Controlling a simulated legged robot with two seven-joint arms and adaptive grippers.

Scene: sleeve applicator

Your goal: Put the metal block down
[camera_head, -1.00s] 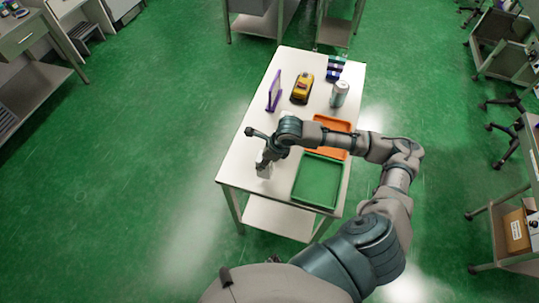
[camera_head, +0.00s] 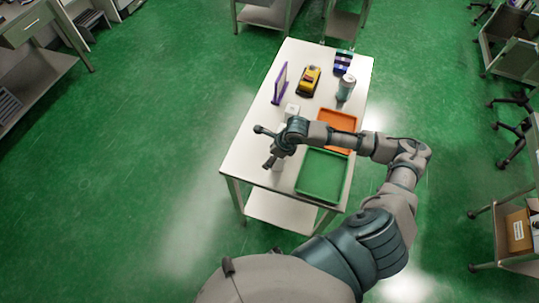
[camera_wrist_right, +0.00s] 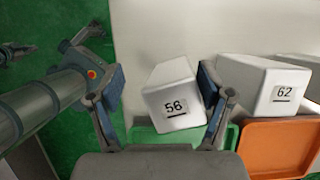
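The metal block is a pale block labelled 56 (camera_wrist_right: 172,100), between my right gripper's fingers in the right wrist view. My right gripper (camera_wrist_right: 163,95) is open: a gap shows at the left finger, while the block's right side is close to the right finger; contact there is unclear. In the head view my right gripper (camera_head: 272,162) is over the table's near left part, with the block (camera_head: 278,164) partly hidden by it. A similar block labelled 62 (camera_wrist_right: 268,84) stands to the right in the wrist view. My left gripper is not seen.
On the white table (camera_head: 246,158) are a green tray (camera_head: 322,176), an orange tray (camera_head: 338,124), a purple frame (camera_head: 280,84), a yellow device (camera_head: 308,81), a canister (camera_head: 345,88) and a dark blue rack (camera_head: 343,63). Bare tabletop lies left of the gripper.

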